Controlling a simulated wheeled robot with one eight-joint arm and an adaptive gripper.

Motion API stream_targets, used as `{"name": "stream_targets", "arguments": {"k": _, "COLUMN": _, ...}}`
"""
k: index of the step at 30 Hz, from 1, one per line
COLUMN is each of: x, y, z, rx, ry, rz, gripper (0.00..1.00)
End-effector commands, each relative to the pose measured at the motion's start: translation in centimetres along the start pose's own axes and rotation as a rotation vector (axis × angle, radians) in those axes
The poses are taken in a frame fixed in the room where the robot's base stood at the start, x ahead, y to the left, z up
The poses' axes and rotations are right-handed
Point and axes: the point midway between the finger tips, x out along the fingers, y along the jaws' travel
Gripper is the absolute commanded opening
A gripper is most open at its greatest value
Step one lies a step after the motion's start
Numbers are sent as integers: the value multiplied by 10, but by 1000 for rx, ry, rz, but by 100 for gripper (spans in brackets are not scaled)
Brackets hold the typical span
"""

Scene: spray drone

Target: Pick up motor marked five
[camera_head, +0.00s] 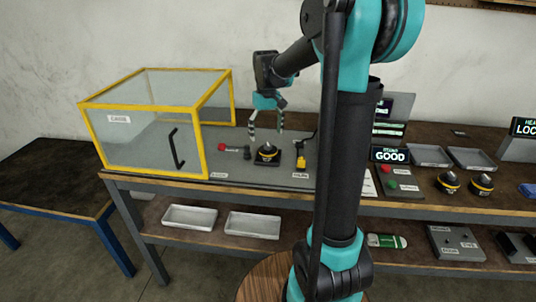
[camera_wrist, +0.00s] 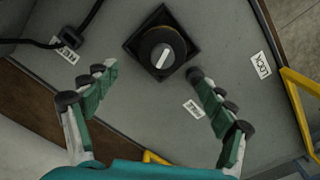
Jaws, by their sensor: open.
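A dark round motor (camera_head: 267,153) with a yellow band sits on a black square mount on the grey bench mat. It also shows in the wrist view (camera_wrist: 162,52), with a pale bar across its top. No number is readable on it. My gripper (camera_head: 266,135) is above this motor, fingers pointing down, open and empty. In the wrist view my gripper's fingers (camera_wrist: 152,75) are spread, and the motor lies just beyond the gap between the tips. Two similar motors (camera_head: 448,182) (camera_head: 481,185) stand on the bench at the right; their marks are too small to read.
A clear case with a yellow frame (camera_head: 155,104) stands left of my gripper. A red-ended part (camera_head: 233,149) and a yellow-based device (camera_head: 300,161) flank the mounted motor. A "GOOD" display (camera_head: 390,155) and empty grey trays (camera_head: 429,155) are at the right.

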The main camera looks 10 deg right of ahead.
Motion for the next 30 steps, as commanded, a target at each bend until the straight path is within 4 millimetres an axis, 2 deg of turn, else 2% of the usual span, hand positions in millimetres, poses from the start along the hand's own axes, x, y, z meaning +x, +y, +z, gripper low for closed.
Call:
{"name": "stream_targets", "arguments": {"k": 5, "x": 11, "y": 0, "z": 3, "rx": 0, "ry": 0, "rz": 0, "gripper": 83}}
{"name": "stream_targets", "arguments": {"k": 10, "x": 35, "y": 0, "z": 11, "rx": 0, "ry": 0, "rz": 0, "gripper": 83}}
{"name": "stream_targets", "arguments": {"k": 15, "x": 52, "y": 0, "z": 10, "rx": 0, "ry": 0, "rz": 0, "gripper": 83}}
{"name": "stream_targets", "arguments": {"k": 23, "x": 55, "y": 0, "z": 10, "rx": 0, "ry": 0, "rz": 0, "gripper": 83}}
{"name": "stream_targets", "arguments": {"k": 30, "x": 55, "y": 0, "z": 10, "rx": 0, "ry": 0, "rz": 0, "gripper": 56}}
